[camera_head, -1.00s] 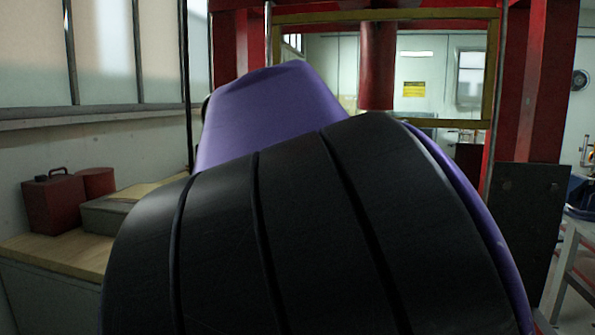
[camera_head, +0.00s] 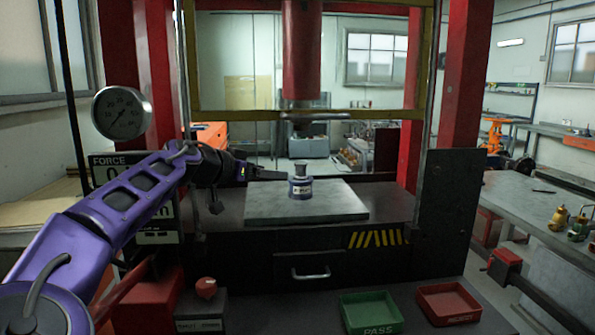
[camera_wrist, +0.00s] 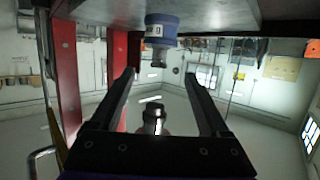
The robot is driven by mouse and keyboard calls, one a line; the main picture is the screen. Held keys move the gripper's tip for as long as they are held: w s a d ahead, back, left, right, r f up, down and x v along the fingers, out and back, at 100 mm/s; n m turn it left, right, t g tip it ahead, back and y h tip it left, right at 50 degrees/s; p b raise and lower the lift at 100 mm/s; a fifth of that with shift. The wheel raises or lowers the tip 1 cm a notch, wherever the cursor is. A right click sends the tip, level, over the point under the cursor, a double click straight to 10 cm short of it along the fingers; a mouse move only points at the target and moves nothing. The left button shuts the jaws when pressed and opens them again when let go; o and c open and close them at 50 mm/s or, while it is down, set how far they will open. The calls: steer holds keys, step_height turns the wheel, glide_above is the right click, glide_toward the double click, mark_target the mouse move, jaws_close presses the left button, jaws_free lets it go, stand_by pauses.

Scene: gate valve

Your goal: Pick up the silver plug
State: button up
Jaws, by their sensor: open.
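The silver plug (camera_head: 301,170) stands upright in the top of a small blue labelled cylinder (camera_head: 300,188) on the grey plate (camera_head: 340,206) of the press. In the wrist view, which is upside down, the plug (camera_wrist: 161,56) hangs below the blue cylinder (camera_wrist: 162,28). My gripper (camera_head: 280,174) reaches in level from the left, close beside the plug. In the wrist view my gripper (camera_wrist: 160,74) is open, its fingers on either side of the plug's line. The plug looks just beyond the fingertips. I cannot tell whether anything touches.
The red press ram (camera_head: 302,50) hangs above the plug. A round gauge (camera_head: 122,113) is at the left. A green PASS tray (camera_head: 371,313) and a red REJECT tray (camera_head: 448,303) lie in front, right of a red knob (camera_head: 206,288). A side bench (camera_head: 525,205) stands at the right.

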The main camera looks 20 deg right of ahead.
mark_target(299, 163)
steer(key=w+d, duration=0.1)
steer(key=d, duration=0.1)
steer(key=w+d, duration=0.1)
steer(key=d, duration=0.2)
steer(key=w+d+p, duration=0.1)
steer(key=w+d, duration=0.1)
steer(key=shift+d, duration=0.2)
steer(key=x, duration=0.3)
steer(key=shift+w+d+r, duration=0.2)
steer(key=shift+d+r, duration=0.05)
steer(key=shift+d, duration=0.1)
steer(key=shift+w+d+f+p, duration=0.25)
steer(key=shift+w+d+p, duration=0.05)
steer(key=shift+d, duration=0.15)
jaws_close()
